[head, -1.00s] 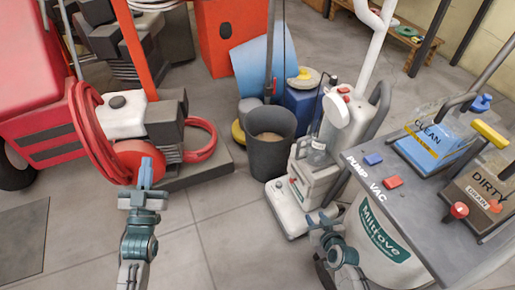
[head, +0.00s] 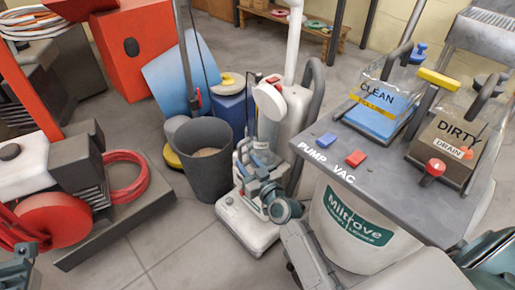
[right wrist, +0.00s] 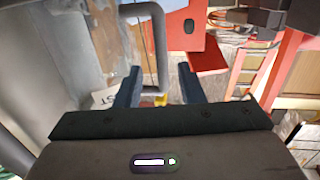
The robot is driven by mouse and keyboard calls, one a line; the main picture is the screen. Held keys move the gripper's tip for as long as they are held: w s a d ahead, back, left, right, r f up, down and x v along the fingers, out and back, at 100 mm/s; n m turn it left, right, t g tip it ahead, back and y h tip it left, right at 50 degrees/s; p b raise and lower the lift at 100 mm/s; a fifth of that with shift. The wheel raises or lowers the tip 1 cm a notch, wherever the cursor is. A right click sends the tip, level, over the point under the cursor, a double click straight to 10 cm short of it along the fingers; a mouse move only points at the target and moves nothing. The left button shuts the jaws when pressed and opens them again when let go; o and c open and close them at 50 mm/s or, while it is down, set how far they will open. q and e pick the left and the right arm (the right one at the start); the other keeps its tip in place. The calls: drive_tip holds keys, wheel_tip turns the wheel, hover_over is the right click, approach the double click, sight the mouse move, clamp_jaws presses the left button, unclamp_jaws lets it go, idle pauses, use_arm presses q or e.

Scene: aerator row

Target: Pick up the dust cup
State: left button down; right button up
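The dust cup (head: 262,157) is a clear cup on the front of the white upright vacuum (head: 296,103) in the head view, partly hidden behind my right gripper (head: 256,178). In the right wrist view, a clear wall with a label ending in "ST" (right wrist: 106,96) shows at the left. A grey D-shaped handle (right wrist: 159,50) stands out from it. My right gripper (right wrist: 157,88) is open, its two dark blue fingers apart with the handle's lower end between them in the picture; I cannot tell whether they touch it. My left gripper is only partly in view at the lower left, its fingers unclear.
A grey bucket (head: 203,172) stands close left of the vacuum. The pump vac (head: 352,220), with its clean tank (head: 378,115) and dirty tank (head: 447,150), stands close on the right. A red hose machine (head: 57,215) is at the left.

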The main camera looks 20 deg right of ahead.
sight(241, 155)
drive_tip(key=w, duration=0.2)
drive_tip(key=w+a, duration=0.1)
drive_tip(key=w, duration=0.2)
drive_tip(key=shift+r, duration=0.15)
clamp_jaws()
